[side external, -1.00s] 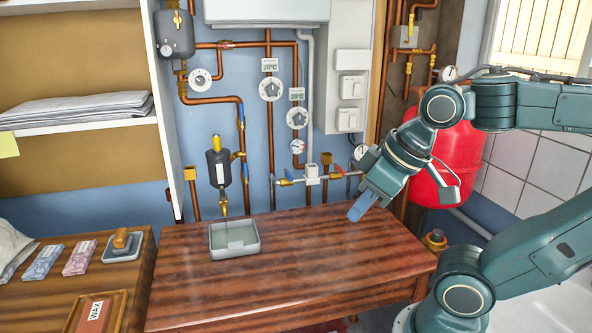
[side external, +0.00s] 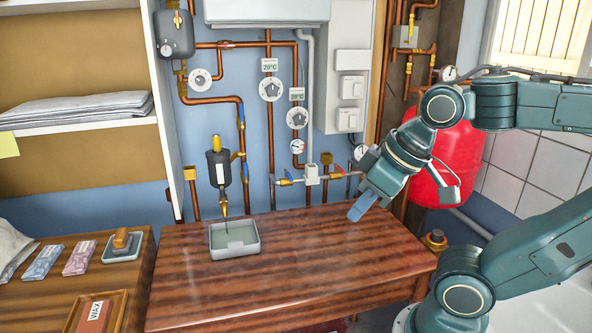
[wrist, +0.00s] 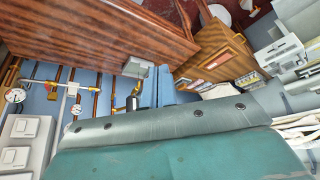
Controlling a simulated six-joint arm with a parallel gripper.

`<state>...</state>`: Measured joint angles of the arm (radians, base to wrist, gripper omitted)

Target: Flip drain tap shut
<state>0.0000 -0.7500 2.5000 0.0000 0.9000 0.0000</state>
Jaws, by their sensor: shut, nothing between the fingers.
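A dark cylindrical vessel (side external: 219,166) hangs on the blue wall, with a brass drain tap (side external: 224,207) at its lower end. The tap's handle is too small to read its position. A grey tray (side external: 234,250) sits on the table below it, and a thin line shows between tap and tray. My gripper (side external: 358,211) is shut and empty above the right of the table, well to the right of the tap and apart from it. In the wrist view, its blue fingers (wrist: 165,88) are together; the tray (wrist: 137,71) and vessel (wrist: 132,103) show beyond them.
Copper pipes, dials (side external: 271,89) and a valve with a red handle (side external: 339,171) line the wall. The wooden table (side external: 300,265) is mostly clear. A red tank (side external: 448,160) stands behind my arm. A side desk (side external: 140,270) holds small items.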

